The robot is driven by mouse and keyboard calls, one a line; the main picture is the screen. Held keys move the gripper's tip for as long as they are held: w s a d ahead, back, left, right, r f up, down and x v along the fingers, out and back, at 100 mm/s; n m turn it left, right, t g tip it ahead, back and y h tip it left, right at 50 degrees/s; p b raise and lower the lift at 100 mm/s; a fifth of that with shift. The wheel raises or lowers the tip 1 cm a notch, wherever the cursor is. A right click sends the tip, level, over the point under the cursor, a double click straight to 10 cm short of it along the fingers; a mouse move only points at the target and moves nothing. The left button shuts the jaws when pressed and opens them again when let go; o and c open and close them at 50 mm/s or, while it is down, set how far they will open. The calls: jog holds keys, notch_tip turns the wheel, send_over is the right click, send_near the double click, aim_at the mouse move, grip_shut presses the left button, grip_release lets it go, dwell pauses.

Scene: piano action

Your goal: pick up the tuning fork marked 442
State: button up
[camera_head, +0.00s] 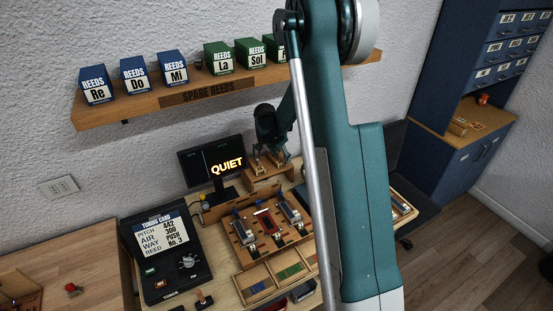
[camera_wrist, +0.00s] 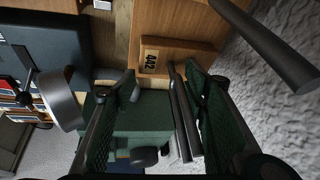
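My gripper (camera_head: 270,152) is over the small wooden stand (camera_head: 262,184) beside the monitor, pointing down. In the wrist view my gripper (camera_wrist: 160,72) is open, with its two dark green pads apart. A dark grey two-pronged tuning fork (camera_wrist: 183,110) shows between the pads, much closer to the right pad. I cannot tell whether it touches that pad. A plate marked 442 (camera_wrist: 150,61) is on the wooden stand (camera_wrist: 190,52) beside the fork's far end. The fork's foot and the stand's slots are partly hidden.
Another dark rod (camera_wrist: 268,48) is at the upper right, outside the fingers. The monitor reading QUIET (camera_head: 214,162) stands close left of the stand. A wooden tray of reed parts (camera_head: 268,228) lies in front. The spare reeds shelf (camera_head: 210,92) is above, on the wall.

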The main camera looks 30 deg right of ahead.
grip_shut()
jog(key=shift+s, duration=0.1)
jog(key=shift+r, duration=0.1)
dwell(0.3)
jog(key=shift+s+r, duration=0.15)
jog(key=shift+r, duration=0.4)
notch_tip(320, 180, up, 6)
jog(key=b, duration=0.1)
jog(key=s+b, duration=0.1)
jog(key=s, duration=1.8)
jog(key=shift+s+f+b, duration=0.15)
jog(key=shift+s+b, duration=0.1)
jog(key=shift+b, duration=0.05)
